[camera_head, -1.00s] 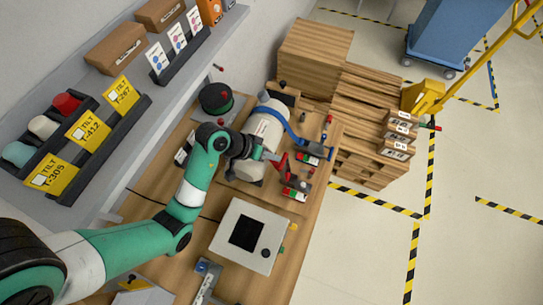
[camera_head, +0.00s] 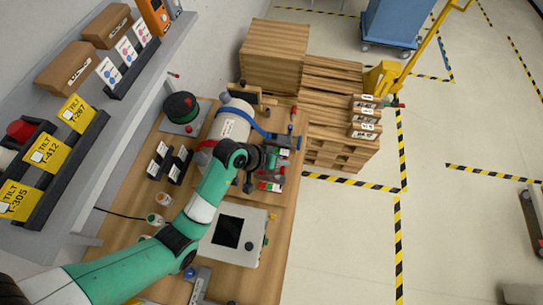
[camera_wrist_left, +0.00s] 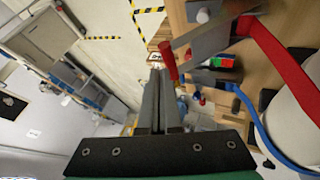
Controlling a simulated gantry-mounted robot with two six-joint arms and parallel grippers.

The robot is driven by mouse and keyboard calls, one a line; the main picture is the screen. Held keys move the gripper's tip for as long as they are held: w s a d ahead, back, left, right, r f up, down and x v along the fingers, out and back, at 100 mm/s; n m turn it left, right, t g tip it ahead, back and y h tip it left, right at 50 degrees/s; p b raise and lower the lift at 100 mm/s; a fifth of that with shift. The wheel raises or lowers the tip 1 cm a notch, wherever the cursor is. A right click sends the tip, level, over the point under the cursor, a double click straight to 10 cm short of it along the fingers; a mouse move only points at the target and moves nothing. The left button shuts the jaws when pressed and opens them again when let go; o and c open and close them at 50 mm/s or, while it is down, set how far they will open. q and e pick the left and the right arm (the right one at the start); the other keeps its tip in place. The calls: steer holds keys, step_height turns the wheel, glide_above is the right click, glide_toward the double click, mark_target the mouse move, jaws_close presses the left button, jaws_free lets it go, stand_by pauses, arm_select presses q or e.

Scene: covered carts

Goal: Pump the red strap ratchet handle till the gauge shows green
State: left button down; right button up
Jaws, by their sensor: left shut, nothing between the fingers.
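A white drum (camera_head: 232,122) lies on the wooden bench with a red strap and a blue strap (camera_head: 258,130) over it. In the left wrist view the red strap (camera_wrist_left: 278,52) runs to a grey metal ratchet, whose red handle grip (camera_wrist_left: 168,60) is close beside my fingertips; contact is unclear. My left gripper (camera_wrist_left: 156,85) is shut with nothing between its fingers; in the head view it is over the ratchet area (camera_head: 274,158) and partly hides it. A small gauge block with red and green parts (camera_head: 270,186) sits near the bench edge; its reading is too small to tell.
A white box with a dark screen (camera_head: 228,231) stands on the bench beside my arm. Wooden pallets (camera_head: 335,100) stand past the bench end. The floor at right is mostly clear.

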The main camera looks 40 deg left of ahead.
arm_select(q)
steer(key=shift+w+d+f, duration=0.3)
steer(key=shift+d+f, duration=0.2)
steer(key=shift+d, duration=0.1)
steer(key=shift+w+d+f, duration=0.3)
steer(key=shift+d+f, duration=0.15)
steer(key=shift+d, duration=0.1)
